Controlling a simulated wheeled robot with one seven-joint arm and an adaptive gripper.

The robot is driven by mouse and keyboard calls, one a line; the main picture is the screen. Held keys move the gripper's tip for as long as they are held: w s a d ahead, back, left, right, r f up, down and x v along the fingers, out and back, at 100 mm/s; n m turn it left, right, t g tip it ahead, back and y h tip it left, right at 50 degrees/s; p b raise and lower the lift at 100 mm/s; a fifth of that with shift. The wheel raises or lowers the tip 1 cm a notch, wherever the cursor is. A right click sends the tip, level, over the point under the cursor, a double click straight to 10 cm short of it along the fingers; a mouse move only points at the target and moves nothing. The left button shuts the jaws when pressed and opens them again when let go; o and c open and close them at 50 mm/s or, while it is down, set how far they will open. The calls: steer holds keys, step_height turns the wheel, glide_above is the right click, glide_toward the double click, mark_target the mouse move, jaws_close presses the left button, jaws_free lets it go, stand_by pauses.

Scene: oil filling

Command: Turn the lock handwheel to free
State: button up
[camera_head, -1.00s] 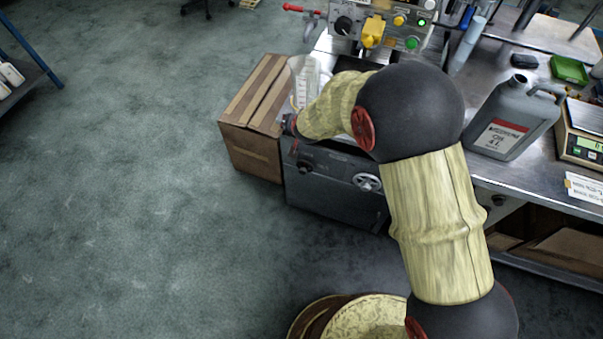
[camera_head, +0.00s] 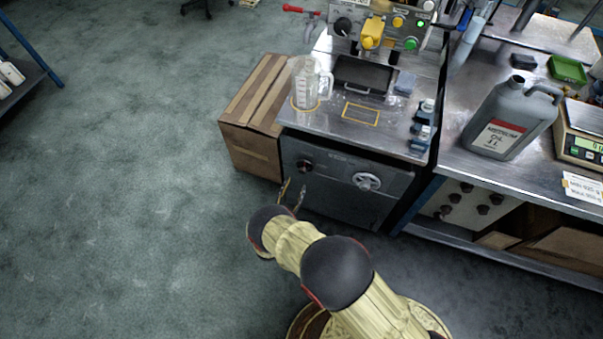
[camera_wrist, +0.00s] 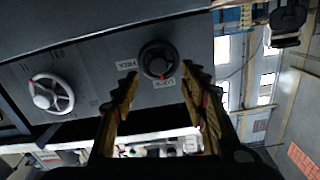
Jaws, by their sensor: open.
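The front panel of the dark machine cabinet carries two round controls. One is a black handwheel (camera_head: 304,165) with a red mark, at the left in the head view. It also shows in the wrist view (camera_wrist: 158,61), with two small labels beside it, too small to read surely. The other is a silver spoked handwheel (camera_head: 366,181), which also shows in the wrist view (camera_wrist: 50,94). My gripper (camera_head: 292,192) is open and empty in front of the panel, just below the black handwheel. In the wrist view my gripper's fingers (camera_wrist: 160,86) point toward the black handwheel, apart from it.
A clear measuring jug (camera_head: 306,85) stands on the machine top (camera_head: 333,120). A workbench (camera_head: 470,170) with a grey oil can (camera_head: 510,118) and a scale is at the right.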

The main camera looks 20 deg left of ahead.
mark_target(302, 173)
steer(key=w, duration=0.2)
steer(key=w+b, duration=0.1)
steer(key=w, duration=0.2)
steer(key=w+d, duration=0.1)
steer(key=w, duration=0.1)
steer(key=shift+w+b, duration=0.25)
steer(key=shift+b, duration=0.05)
steer(key=shift+r, duration=0.1)
steer(key=shift+c, duration=1.4)
steer(key=c, duration=0.8)
jaws_close()
